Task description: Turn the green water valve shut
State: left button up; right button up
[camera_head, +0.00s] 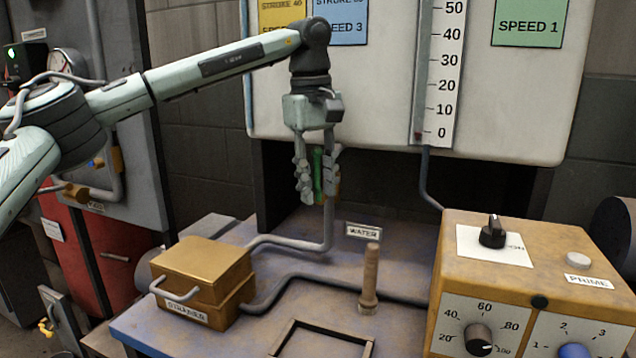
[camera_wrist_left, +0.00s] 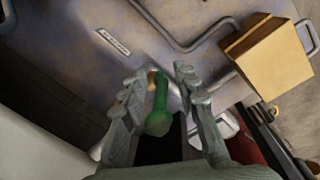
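The green water valve handle (camera_head: 318,174) stands upright on the grey pipe behind the WATER label (camera_head: 364,231). My left gripper (camera_head: 317,185) points down over it, with one finger on each side. In the left wrist view the green handle (camera_wrist_left: 159,108) lies between the fingers of my left gripper (camera_wrist_left: 159,72). The fingers are spread, with a visible gap on the right side of the handle; whether the left finger touches it I cannot tell. My right gripper is in neither view.
A brass STRAINER box (camera_head: 203,271) with a handle sits front left of the valve. An upright brown post (camera_head: 370,278) stands to the right of it. A yellow control box (camera_head: 535,282) with knobs is at right. A gauge panel (camera_head: 386,112) rises close behind.

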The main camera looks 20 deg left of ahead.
pick_arm(q)
grip_shut()
jog(key=shift+d+y, duration=0.1)
jog(key=shift+y, duration=0.2)
jog(key=shift+d, duration=0.1)
jog(key=y, duration=0.2)
jog(key=d+y, duration=0.1)
jog(key=y, duration=0.3)
jog(key=shift+d+f, duration=0.3)
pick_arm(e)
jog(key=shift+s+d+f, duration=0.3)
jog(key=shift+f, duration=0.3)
pick_arm(q)
jog(key=shift+y, duration=0.3)
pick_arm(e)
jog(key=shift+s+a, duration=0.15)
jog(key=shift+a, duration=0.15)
